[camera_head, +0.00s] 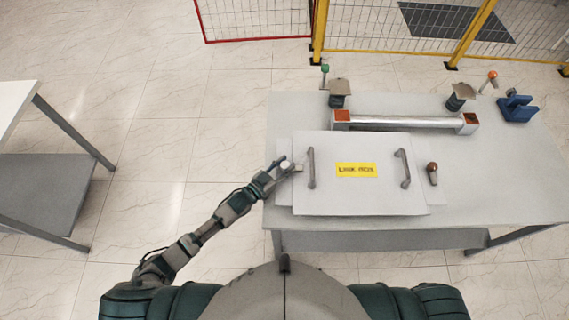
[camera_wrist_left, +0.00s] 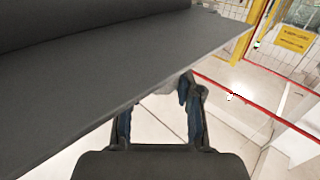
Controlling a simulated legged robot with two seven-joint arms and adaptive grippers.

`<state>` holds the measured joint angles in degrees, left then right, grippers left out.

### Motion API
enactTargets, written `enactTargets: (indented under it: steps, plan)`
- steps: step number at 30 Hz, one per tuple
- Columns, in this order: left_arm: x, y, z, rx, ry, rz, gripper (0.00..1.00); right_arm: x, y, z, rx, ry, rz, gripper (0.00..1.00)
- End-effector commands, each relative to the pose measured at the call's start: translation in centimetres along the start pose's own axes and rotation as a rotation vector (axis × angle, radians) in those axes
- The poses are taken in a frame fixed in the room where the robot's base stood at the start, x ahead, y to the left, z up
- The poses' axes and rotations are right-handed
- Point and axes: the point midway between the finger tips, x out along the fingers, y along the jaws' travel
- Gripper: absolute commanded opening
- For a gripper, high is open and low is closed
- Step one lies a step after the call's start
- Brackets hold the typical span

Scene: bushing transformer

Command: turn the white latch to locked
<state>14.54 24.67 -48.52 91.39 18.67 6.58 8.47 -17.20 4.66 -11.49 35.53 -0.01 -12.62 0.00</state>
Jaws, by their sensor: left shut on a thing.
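The white latch (camera_head: 286,164) is a small pale knob at the left edge of the link box (camera_head: 330,195), a flat light-grey box with a yellow label. My left gripper (camera_head: 277,170) reaches it from the left and is shut on it. In the left wrist view the two dark fingers (camera_wrist_left: 160,105) stand below a large dark grey surface that hides part of their tips. The latch's exact angle is too small to tell. My right gripper is not in view.
The box has two grey handles (camera_head: 311,167) and stands on a grey table (camera_head: 500,190). A brown-topped knob (camera_head: 432,168) is right of it. A metal bar (camera_head: 400,123), insulators and a blue object (camera_head: 516,108) are behind. Another table (camera_head: 45,190) stands left, with floor between.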

Motion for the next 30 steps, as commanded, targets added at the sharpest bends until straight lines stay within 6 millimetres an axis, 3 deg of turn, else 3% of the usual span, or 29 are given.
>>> enactTargets:
  steps: [7,8,11,22,26,30]
  plan:
    - [0.2,-0.1,-0.3,0.001,0.008,-0.003,0.0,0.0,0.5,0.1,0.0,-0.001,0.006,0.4]
    - [0.2,-0.1,-0.3,0.001,0.009,-0.003,0.37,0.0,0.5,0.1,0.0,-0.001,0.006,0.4]
    - [0.1,0.0,-0.3,0.001,0.008,-0.002,0.61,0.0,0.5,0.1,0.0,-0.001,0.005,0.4]
    - [-0.5,0.1,0.0,0.0,0.002,-0.002,0.61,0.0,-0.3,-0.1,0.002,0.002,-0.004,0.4]
    - [-2.5,0.0,0.1,0.0,0.0,-0.002,0.61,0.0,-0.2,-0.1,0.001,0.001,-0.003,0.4]
    - [-5.7,0.0,0.1,0.0,0.0,-0.001,0.61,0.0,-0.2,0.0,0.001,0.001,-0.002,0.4]
